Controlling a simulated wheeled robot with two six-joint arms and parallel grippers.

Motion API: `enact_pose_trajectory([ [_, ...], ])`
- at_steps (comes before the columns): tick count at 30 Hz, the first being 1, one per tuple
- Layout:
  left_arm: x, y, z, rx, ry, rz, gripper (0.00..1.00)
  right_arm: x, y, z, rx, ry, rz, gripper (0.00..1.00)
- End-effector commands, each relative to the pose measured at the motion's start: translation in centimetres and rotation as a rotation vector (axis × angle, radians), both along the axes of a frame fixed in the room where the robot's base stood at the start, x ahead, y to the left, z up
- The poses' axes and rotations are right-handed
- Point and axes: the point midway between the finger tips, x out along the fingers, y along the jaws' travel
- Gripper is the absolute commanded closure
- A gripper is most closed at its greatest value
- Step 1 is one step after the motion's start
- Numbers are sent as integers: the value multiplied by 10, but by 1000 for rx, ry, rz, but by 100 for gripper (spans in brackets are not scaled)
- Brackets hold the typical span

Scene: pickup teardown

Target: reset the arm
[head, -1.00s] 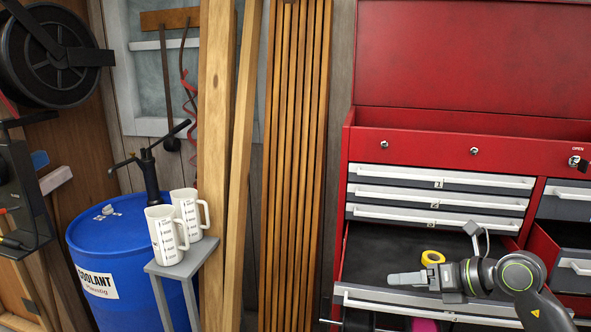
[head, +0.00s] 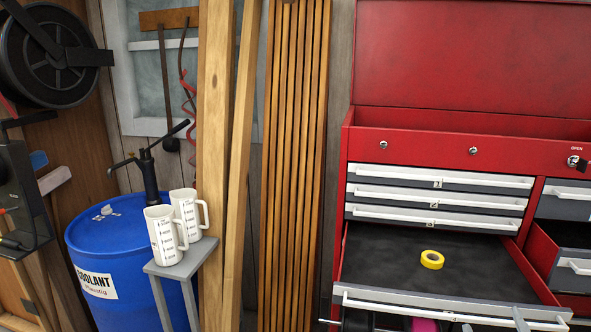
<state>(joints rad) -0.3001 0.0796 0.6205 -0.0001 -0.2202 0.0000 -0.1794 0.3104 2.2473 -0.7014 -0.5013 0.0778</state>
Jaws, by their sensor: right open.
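My right gripper (head: 494,325) barely shows at the bottom edge, in front of the open drawer's white handle. Only small grey tips show; the rest of it and its arm are out of frame. It is open, with nothing seen between its tips. My left gripper is not in view. A yellow tape roll (head: 432,259) lies flat on the dark liner of the open drawer (head: 385,262) in the red tool chest (head: 430,142). The right gripper is apart from the roll, nearer to me.
Shut drawers (head: 440,197) sit above the open one; another drawer (head: 577,236) is open at the right. A magenta object (head: 424,325) shows below the handle. At left, two white jugs (head: 162,240) stand on a grey stand (head: 181,268) beside a blue coolant drum (head: 118,240).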

Motion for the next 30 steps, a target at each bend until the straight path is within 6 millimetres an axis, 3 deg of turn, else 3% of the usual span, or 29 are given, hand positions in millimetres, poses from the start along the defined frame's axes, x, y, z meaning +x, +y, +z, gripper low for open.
enact_pose_trajectory([
  [4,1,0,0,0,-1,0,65,-41,-18,-68,256,246,-139,24],
  [9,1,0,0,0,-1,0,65,-104,-13,-141,513,558,-266,24],
  [15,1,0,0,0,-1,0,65,-177,14,-193,717,876,-347,24],
  [21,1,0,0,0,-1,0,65,-241,47,-217,858,1140,-381,24],
  [22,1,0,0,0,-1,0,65,-247,50,-221,871,1171,-384,24],
  [30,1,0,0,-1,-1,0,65,-226,40,-293,868,1187,-396,24],
])
